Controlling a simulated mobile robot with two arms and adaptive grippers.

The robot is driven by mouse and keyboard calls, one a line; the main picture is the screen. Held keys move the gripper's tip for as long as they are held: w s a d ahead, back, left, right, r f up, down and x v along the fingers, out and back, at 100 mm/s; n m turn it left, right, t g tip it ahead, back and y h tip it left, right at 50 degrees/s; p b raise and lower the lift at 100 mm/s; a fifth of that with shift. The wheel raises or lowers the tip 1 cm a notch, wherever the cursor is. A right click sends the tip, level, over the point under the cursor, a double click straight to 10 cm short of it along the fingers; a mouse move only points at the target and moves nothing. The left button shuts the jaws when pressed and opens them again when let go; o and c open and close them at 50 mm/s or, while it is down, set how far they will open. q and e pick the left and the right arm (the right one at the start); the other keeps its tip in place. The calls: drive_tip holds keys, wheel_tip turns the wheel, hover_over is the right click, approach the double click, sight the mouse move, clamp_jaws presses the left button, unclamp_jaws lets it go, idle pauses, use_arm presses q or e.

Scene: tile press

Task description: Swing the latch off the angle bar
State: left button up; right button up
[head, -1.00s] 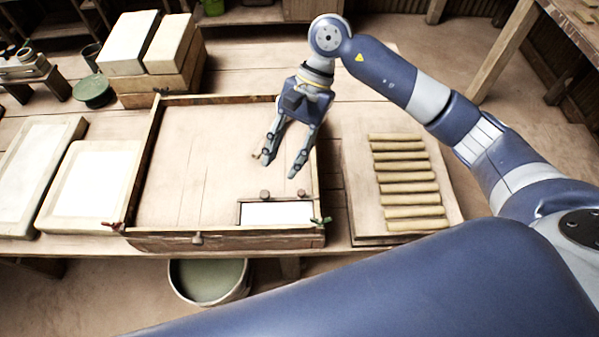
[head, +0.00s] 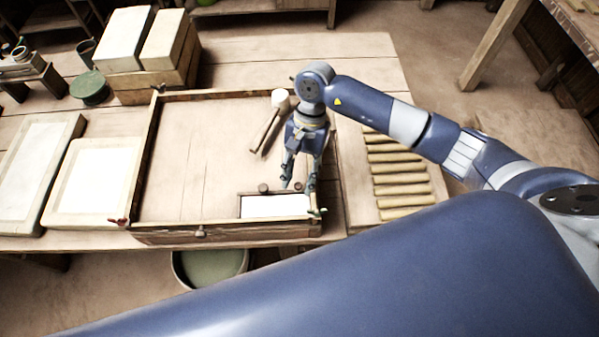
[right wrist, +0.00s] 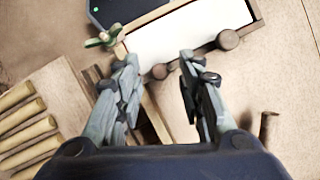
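The green latch (head: 318,212) sits at the front right corner of the shallow wooden tray (head: 150,170). It also shows in the right wrist view (right wrist: 104,38), left of the fingers. The angle bar (head: 239,207) appears to be the wooden strip with two round knobs along the white tile (head: 277,206); the tile also shows in the right wrist view (right wrist: 180,32). My right gripper (head: 298,186) is open and empty above that corner, just behind the latch. In the right wrist view its fingers (right wrist: 158,66) are spread, apart from the latch. My left gripper is out of view.
A mallet (head: 280,98) lies in the tray behind my right gripper. Several clay rolls (head: 400,180) lie on a board at the right. White slabs (head: 88,185) lie at the left. A red latch (head: 118,221) is at the tray's front left corner. A bucket (head: 210,266) stands below.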

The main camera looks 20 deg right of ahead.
drive_tip(key=shift+f, duration=0.15)
clamp_jaws()
